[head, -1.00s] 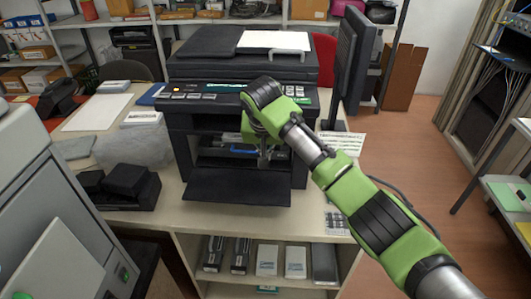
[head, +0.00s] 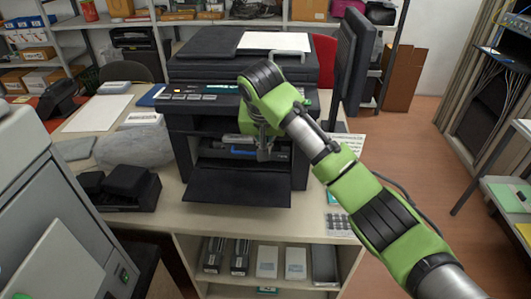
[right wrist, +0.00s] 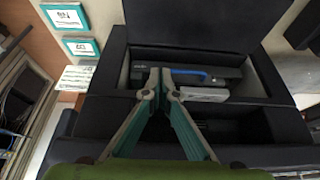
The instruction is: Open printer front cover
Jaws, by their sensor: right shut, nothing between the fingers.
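The black printer (head: 185,127) stands on the desk. Its front cover (head: 238,188) is folded down and sticks out over the desk, leaving the front opening exposed. Inside the opening I see dark parts and a blue strip (head: 244,152); the blue piece also shows in the right wrist view (right wrist: 190,73). The cover is at the top of that view (right wrist: 205,25). My right gripper (head: 264,157) is in front of the opening, above the cover. In the right wrist view its fingertips (right wrist: 160,77) are together with nothing between them. My left gripper is not in view.
A monitor (head: 352,70) stands right of the printer, behind my right arm. A black device (head: 122,186) lies to the left on the desk. Below, a shelf holds dark cartridges (head: 240,256) and white boxes (head: 296,263). A grey machine (head: 50,190) fills the left foreground.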

